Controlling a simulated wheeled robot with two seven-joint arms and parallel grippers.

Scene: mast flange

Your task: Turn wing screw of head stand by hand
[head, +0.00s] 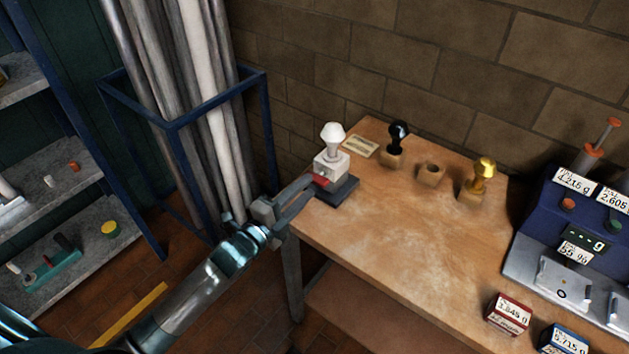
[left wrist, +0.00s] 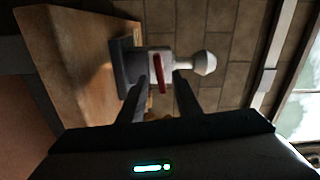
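The head stand (head: 332,166) has a dark base, a white block and a white knob-shaped head on top. It stands upright at the left end of the wooden bench. Its red wing screw (head: 320,181) sits low on the block's side facing my left arm. My left gripper (head: 311,190) reaches in to that side. In the left wrist view, the red wing screw (left wrist: 158,73) shows between the two dark fingertips of my left gripper (left wrist: 160,85), with gaps on both sides. The gripper is open; I cannot tell whether a finger touches the wing. My right gripper is out of view.
On the bench (head: 400,230), a card (head: 359,145), a black-knobbed piece (head: 397,136), an empty wooden holder (head: 431,172) and a gold-knobbed piece (head: 484,173) stand behind. A blue scale machine (head: 585,215) is at right. The bench middle is clear. A blue frame (head: 187,117) stands left.

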